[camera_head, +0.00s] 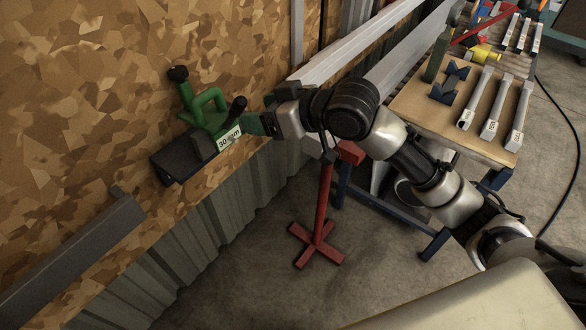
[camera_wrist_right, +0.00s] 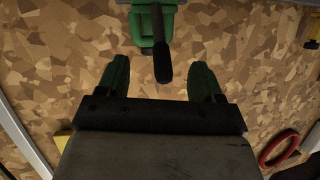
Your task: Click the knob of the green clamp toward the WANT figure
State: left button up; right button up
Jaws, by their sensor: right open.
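The green clamp (camera_head: 209,104) sits on a dark bracket (camera_head: 177,164) against the chipboard wall. A white label (camera_head: 229,138) on the front seems to read 30 mm. My right gripper (camera_head: 262,122) is just right of the clamp, apart from it. In the right wrist view, my gripper (camera_wrist_right: 160,78) has its green fingers spread and empty. The clamp (camera_wrist_right: 147,32) is beyond them at the top, its black handle (camera_wrist_right: 162,55) pointing between the fingertips. No left gripper shows.
A grey ledge (camera_head: 75,255) runs along the wall at lower left. A red stand (camera_head: 322,215) is on the floor below my arm. A workbench (camera_head: 440,125) at right holds several labelled bars and blue blocks. A red ring (camera_wrist_right: 280,149) shows in the wrist view.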

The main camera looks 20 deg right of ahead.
pick_arm(q)
jog(key=f+b, duration=0.4)
jog(key=f, duration=0.1)
jog(key=shift+s+a+b, duration=0.1)
jog(key=shift+s+b, duration=0.3)
pick_arm(e)
jog(key=w+d+f+m+h, duration=0.2)
jog(key=w+d+f, duration=0.1)
jog(key=f, duration=0.9)
jog(key=w+d+f+m+t+h, duration=0.1)
jog(key=w+d+f+m+h, duration=0.1)
jog(key=f, duration=1)
jog(key=shift+w+d+f+m, duration=0.15)
jog(key=shift+w+d+m, duration=0.4)
jog(key=shift+d, duration=0.55)
jog(key=shift+w, duration=0.1)
